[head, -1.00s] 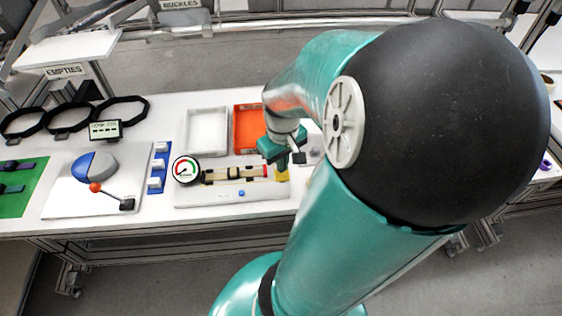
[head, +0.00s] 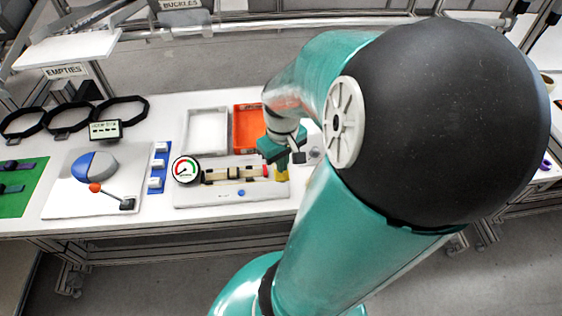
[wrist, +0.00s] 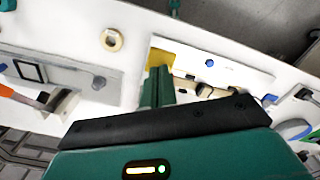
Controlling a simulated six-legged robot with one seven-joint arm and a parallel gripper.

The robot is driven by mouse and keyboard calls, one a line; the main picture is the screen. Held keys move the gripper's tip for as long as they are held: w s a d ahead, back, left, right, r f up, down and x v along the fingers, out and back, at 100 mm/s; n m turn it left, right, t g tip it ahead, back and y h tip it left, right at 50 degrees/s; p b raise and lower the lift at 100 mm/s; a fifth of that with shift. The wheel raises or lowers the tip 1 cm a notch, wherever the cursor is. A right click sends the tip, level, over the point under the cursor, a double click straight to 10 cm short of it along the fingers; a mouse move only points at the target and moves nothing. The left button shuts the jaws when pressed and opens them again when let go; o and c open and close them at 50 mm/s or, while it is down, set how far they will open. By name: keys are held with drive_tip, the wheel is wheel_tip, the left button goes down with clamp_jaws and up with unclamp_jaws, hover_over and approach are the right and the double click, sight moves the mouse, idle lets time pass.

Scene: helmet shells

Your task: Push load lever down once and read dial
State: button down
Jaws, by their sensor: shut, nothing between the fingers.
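The tester is a white plate (head: 225,194) with a round dial (head: 185,169) at its left, showing green and red bands on a white face. Its needle is too small to read surely. A strap-like piece (head: 235,173) lies along the plate, and a yellow part (head: 282,177) is at its right end. The yellow part (wrist: 161,57) also shows in the wrist view. My gripper (head: 286,166) is over that right end. In the wrist view its fingers (wrist: 157,86) are together and empty, beside the yellow part; I cannot tell whether they touch. No clear lever handle shows there.
White (head: 207,131) and orange (head: 246,128) trays lie behind. Black rings (head: 70,118) and a small display (head: 104,130) are at back left.

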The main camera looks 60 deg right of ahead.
sight(282, 176)
drive_tip(key=shift+f, duration=0.1)
idle(0.6)
drive_tip(key=shift+f, duration=0.35)
drive_tip(key=shift+f, duration=2.4)
drive_tip(key=shift+r, duration=5.05)
